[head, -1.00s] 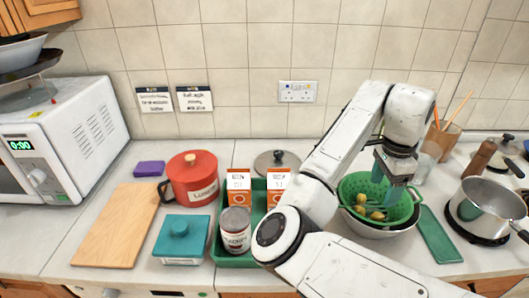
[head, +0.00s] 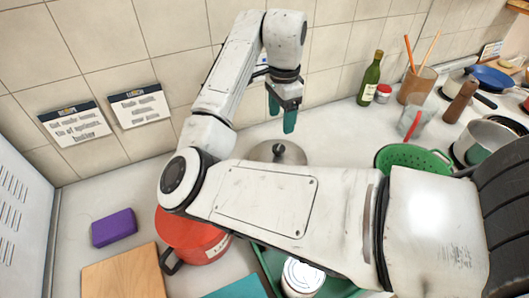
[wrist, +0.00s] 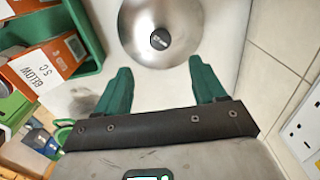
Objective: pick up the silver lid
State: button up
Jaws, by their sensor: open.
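The silver lid (head: 278,153) lies on the white worktop near the tiled wall, partly hidden behind my arm in the head view. In the wrist view the round silver lid (wrist: 160,28) with its dark knob (wrist: 160,39) is just beyond the fingertips, its far edge cut off by the frame. My gripper (head: 281,120) has teal fingers pointing down and is above the worktop, near the lid. In the wrist view my gripper (wrist: 161,72) is open, with nothing between the fingers.
A green tray (wrist: 88,62) with orange-and-white cartons (wrist: 48,60) is left of the lid in the wrist view. A red pot (head: 190,240), a purple sponge (head: 113,228) and a green colander (head: 412,158) stand around.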

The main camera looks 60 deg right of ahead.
aim_at(279, 147)
notch_tip(279, 147, down, 10)
jog(key=shift+w+a+f+p, duration=0.1)
jog(key=shift+p, duration=0.8)
jog(key=shift+c, duration=0.4)
grip_shut()
